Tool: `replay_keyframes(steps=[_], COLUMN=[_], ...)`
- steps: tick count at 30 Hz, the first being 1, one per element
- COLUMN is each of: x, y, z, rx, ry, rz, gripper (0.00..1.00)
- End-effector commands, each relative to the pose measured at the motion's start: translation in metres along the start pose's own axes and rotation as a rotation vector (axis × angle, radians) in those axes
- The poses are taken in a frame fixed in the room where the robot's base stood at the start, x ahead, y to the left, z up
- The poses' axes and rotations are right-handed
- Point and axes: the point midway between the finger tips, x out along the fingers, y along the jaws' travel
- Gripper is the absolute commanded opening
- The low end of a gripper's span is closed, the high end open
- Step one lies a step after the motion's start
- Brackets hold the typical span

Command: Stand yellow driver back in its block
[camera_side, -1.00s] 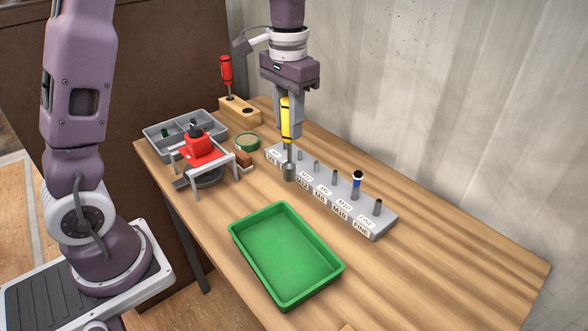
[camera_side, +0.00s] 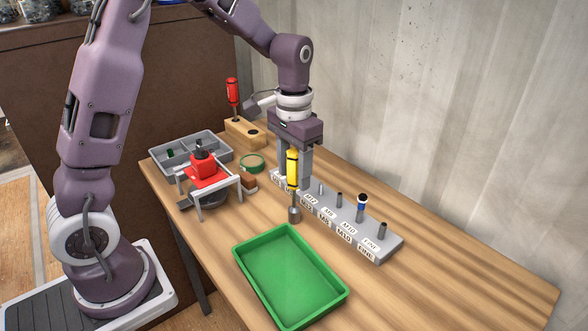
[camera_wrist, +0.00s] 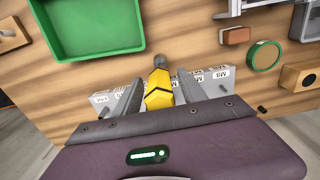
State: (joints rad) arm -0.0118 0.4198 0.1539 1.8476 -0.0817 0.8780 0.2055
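The yellow driver (camera_side: 293,168) is upright in my gripper (camera_side: 297,172), its shaft down and a grey socket at its lower end. The wrist view shows the yellow handle (camera_wrist: 158,92) between the two fingers (camera_wrist: 158,98). The socket end (camera_wrist: 160,61) is in front of the labelled grey rack; I cannot tell whether it touches the table. The wooden block (camera_side: 241,134) stands farther back on the left. A red driver (camera_side: 232,93) stands in it, and a dark empty hole shows beside it. In the wrist view the block (camera_wrist: 296,76) is at the right edge.
The grey rack (camera_side: 385,252) holds several pegs, one with a blue band. A green tray (camera_side: 340,297) lies in front. A red part (camera_side: 207,172) on a grey stand, a divided grey bin (camera_side: 153,161) and a green ring (camera_side: 251,163) are left. Bare table lies right of the rack.

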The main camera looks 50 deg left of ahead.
Motion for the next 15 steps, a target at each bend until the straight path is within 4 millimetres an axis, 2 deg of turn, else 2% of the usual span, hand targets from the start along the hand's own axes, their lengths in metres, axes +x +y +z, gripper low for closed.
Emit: replay_keyframes(steps=[5, 8, 15], x=[-0.007, -0.028, -0.093], y=[0.0, 0.0, 0.0], z=[0.0, -0.002, -0.001], rx=[0.0, 0.001, 0.0], ry=[0.002, 0.007, 0.004], rz=[0.0, 0.0, 0.0], gripper=[0.49, 0.49, 0.49])
